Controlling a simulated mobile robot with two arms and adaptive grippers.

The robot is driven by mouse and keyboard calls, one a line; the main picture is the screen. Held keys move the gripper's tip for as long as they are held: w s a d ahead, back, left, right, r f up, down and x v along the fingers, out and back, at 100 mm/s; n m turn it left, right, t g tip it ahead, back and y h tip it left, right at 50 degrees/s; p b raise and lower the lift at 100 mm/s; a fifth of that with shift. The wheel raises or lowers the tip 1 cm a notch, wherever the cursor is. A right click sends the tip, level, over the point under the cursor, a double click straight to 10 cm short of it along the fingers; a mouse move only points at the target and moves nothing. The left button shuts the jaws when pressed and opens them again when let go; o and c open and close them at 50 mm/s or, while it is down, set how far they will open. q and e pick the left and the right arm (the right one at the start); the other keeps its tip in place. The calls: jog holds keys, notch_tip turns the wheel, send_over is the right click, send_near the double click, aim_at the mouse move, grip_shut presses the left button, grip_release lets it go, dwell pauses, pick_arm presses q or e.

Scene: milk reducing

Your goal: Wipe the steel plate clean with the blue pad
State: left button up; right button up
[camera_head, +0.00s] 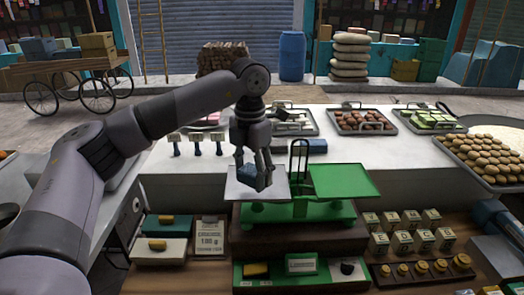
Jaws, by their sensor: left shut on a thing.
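My left gripper (258,180) comes in from the left and points down over the green balance scale. It is shut on the blue pad (248,170), which is partly hidden by the fingers. The pad is at the pale steel plate (235,190), the left pan of the scale; I cannot tell whether they touch. The gripper and pad cover the middle of the plate. Any dirt on it is too small to make out. My right gripper is not in view.
The scale's upright handle (299,160) stands close right of the gripper, with the empty green pan (345,180) beyond it. Trays of sweets (363,121) line the back of the white counter. Small boxes (402,242) and weights (421,267) stand at the front right.

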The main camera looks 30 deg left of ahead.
pick_arm(q)
jog(key=shift+r, duration=0.7)
jog(key=shift+w+a+r+p, duration=0.15)
jog(key=shift+r+p, duration=0.1)
jog(key=shift+p, duration=0.2)
jog(key=shift+w+a+r+p, duration=0.15)
jog(key=shift+w+r+p, duration=0.2)
jog(key=shift+r+p, duration=0.2)
jog(key=shift+s+r, duration=0.1)
jog(key=shift+r, duration=0.35)
jog(key=shift+s, duration=0.15)
